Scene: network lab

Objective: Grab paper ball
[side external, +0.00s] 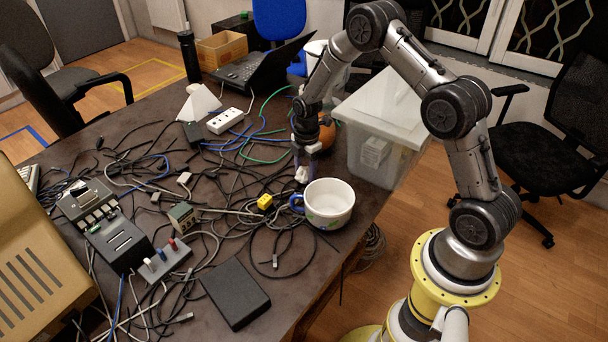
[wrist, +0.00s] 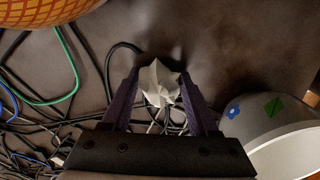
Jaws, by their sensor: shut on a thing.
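The paper ball (wrist: 158,84) is white and crumpled and sits between the two purple fingers of my gripper (wrist: 160,98) in the wrist view. In the side view my gripper (side external: 303,165) points down just behind the white mug, and the paper ball (side external: 302,174) shows white at its fingertips. My gripper is shut on the paper ball. The ball is at or close above the dark table; I cannot tell whether it touches.
A white mug (side external: 329,204) with a blue handle stands close in front. An orange round object (side external: 326,134) and a clear plastic bin (side external: 378,140) are behind. Tangled cables (side external: 225,190) cover much of the table (side external: 318,262). A black box (side external: 235,293) lies at the front.

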